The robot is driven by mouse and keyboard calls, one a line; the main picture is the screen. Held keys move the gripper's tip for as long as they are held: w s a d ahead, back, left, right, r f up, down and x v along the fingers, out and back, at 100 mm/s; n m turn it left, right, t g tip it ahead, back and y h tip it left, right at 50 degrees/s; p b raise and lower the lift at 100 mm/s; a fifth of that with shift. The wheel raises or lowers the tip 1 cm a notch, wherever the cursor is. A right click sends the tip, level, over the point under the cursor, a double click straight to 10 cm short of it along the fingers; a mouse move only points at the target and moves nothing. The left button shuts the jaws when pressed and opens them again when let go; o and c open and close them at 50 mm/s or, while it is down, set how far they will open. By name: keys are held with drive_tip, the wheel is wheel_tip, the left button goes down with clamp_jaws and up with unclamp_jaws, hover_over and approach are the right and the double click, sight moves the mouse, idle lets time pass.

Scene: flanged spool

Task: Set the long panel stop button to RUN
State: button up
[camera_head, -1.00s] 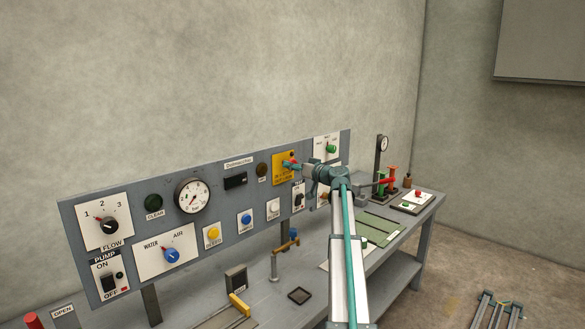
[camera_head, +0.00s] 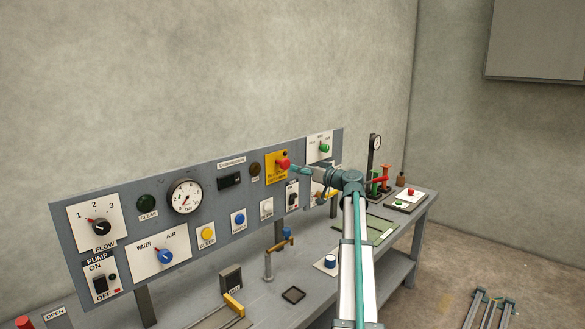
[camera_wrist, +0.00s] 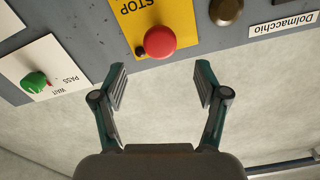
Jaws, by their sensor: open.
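The stop button (camera_head: 283,164) is a red mushroom head on a yellow plate (camera_head: 270,175), toward the right of the long grey panel. In the wrist view the red button (camera_wrist: 160,42) shows face-on, with STOP printed upside down on its plate (camera_wrist: 182,15). My gripper (camera_head: 297,169) is just in front and to the right of the button in the head view. In the wrist view my gripper (camera_wrist: 160,82) is open and empty, its fingers spread either side of the button's line, and the button appears just beyond the fingertips, apart from them. Small plate lettering is unreadable.
A green selector (camera_wrist: 35,83) on a white plate and a dark round button (camera_wrist: 227,10) flank the stop plate. The panel also carries a gauge (camera_head: 185,196), knobs and coloured buttons. The bench (camera_head: 262,306) below holds several fixtures.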

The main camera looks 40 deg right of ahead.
drive_tip(key=shift+s+d, duration=0.15)
drive_tip(key=shift+s, duration=0.95)
drive_tip(key=shift+s+d, duration=0.15)
drive_tip(key=shift+s, duration=0.9)
drive_tip(key=shift+f, duration=0.1)
